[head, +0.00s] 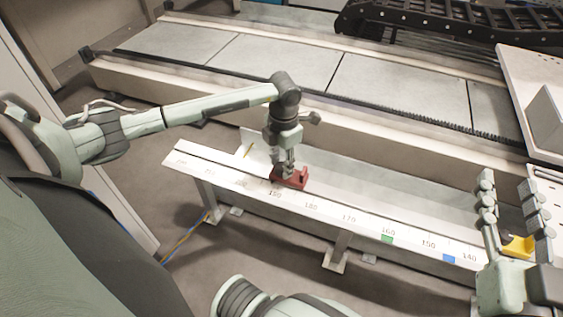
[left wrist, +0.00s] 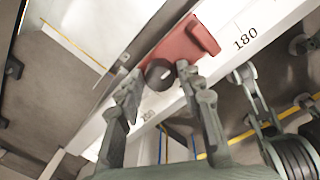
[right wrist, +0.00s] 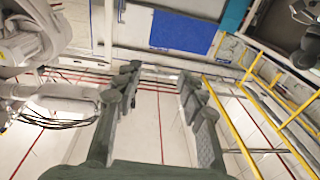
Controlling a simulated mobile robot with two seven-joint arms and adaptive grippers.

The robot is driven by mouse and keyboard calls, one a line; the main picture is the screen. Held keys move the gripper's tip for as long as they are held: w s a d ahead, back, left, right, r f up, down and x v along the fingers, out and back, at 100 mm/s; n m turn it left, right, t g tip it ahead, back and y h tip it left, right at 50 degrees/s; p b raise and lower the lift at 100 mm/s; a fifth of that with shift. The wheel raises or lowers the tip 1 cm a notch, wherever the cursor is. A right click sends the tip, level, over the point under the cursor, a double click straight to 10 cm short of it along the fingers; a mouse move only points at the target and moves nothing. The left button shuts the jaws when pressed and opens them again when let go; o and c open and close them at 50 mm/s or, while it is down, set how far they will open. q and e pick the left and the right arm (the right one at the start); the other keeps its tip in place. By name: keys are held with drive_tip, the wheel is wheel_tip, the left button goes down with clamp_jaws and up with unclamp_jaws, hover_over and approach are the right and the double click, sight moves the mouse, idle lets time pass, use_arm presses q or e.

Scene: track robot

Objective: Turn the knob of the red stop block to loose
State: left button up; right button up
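The red stop block (head: 299,179) sits on the white rail (head: 341,208) near the 190 mark. In the left wrist view the red block (left wrist: 190,42) has a dark round knob (left wrist: 160,72) with a light mark on its face, on the side toward my gripper. My left gripper (head: 283,170) is at the block; in its wrist view the fingers (left wrist: 157,78) are open, one on each side of the knob. I cannot tell whether either touches it. My right gripper (head: 509,185) is open and empty, fingers upward, at the right end of the rail.
A yellow piece (head: 518,246) is beside my right gripper, partly hidden by it. The rail bears printed numbers, a green mark (head: 387,239) and a blue mark (head: 449,258). A long beam and track with grey plates (head: 270,62) lie behind the rail.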

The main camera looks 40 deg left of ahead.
use_arm(q)
drive_tip(key=c, duration=0.7)
